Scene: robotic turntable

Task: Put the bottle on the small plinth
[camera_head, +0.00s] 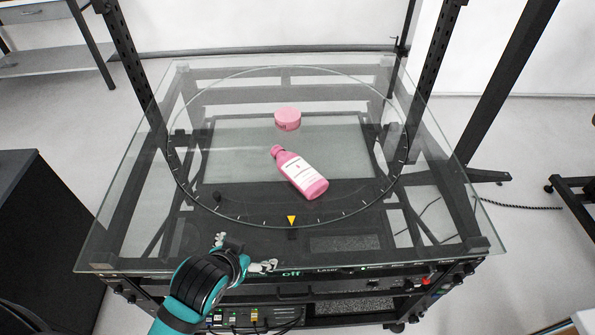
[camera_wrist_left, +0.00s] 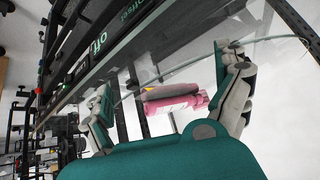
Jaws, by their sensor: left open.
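The pink bottle (camera_head: 301,176) with a white label lies on its side on the round glass turntable (camera_head: 225,180), its cap pointing to the back left. The small plinth (camera_head: 288,119), a low pink cylinder, stands behind the bottle, apart from it. My left gripper (camera_head: 243,252) is at the front edge of the glass, left of and nearer than the bottle, open and empty. In the left wrist view the bottle (camera_wrist_left: 176,108) shows beyond and between the spread fingers of the left gripper (camera_wrist_left: 165,75), not touched. I cannot make out the plinth there. My right gripper is not in view.
A yellow triangle marker (camera_head: 292,220) sits at the front of the turntable's ring. Dark frame posts (camera_head: 131,62) rise at the back corners. A control panel (camera_head: 370,268) runs under the front edge. The glass around bottle and plinth is clear.

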